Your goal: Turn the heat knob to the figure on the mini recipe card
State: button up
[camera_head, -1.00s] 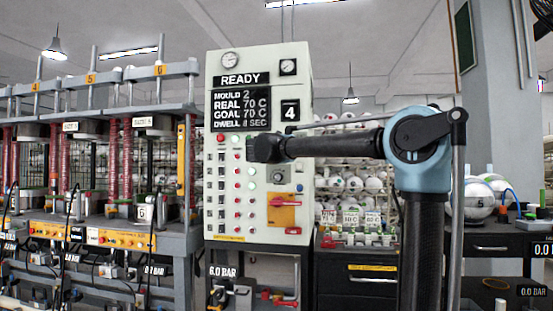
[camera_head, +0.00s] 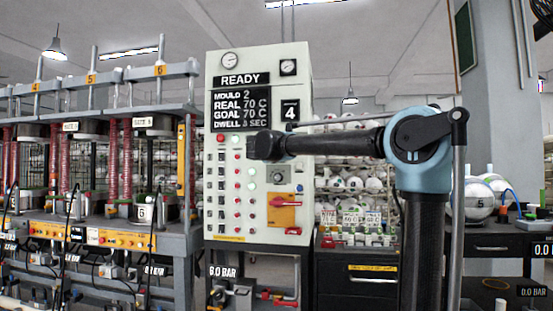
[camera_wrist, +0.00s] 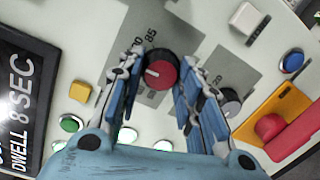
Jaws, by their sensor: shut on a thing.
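The heat knob, round with a red face and dark rim, shows in the wrist view (camera_wrist: 160,72) on a grey dial plate printed with 85 and a partly hidden figure. My gripper (camera_wrist: 162,85) has its blue fingers closed on either side of it. The knob's white pointer line is small. In the head view my arm's dark wrist (camera_head: 268,146) covers this part of the panel. The display (camera_head: 240,110) reads READY, mould 2, real 70 C, goal 70 C, dwell 8 sec. Several small cards (camera_head: 350,218) stand on the bench at right; their writing is too blurred to read surely.
A second, grey knob (camera_wrist: 229,102) with a 20 mark sits close to my right finger. Coloured buttons and a red handle on an orange plate (camera_wrist: 272,128) are nearby. Presses (camera_head: 100,205) stand left of the panel; a dark bench (camera_head: 358,280) stands at right.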

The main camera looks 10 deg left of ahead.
jog(key=shift+f, duration=0.15)
jog(key=o, duration=1.1)
jog(key=shift+c, duration=0.2)
jog(key=s+a, duration=0.1)
jog(key=s, duration=1)
jog(key=shift+s+a+r, duration=0.2)
jog(key=shift+s+a, duration=0.15)
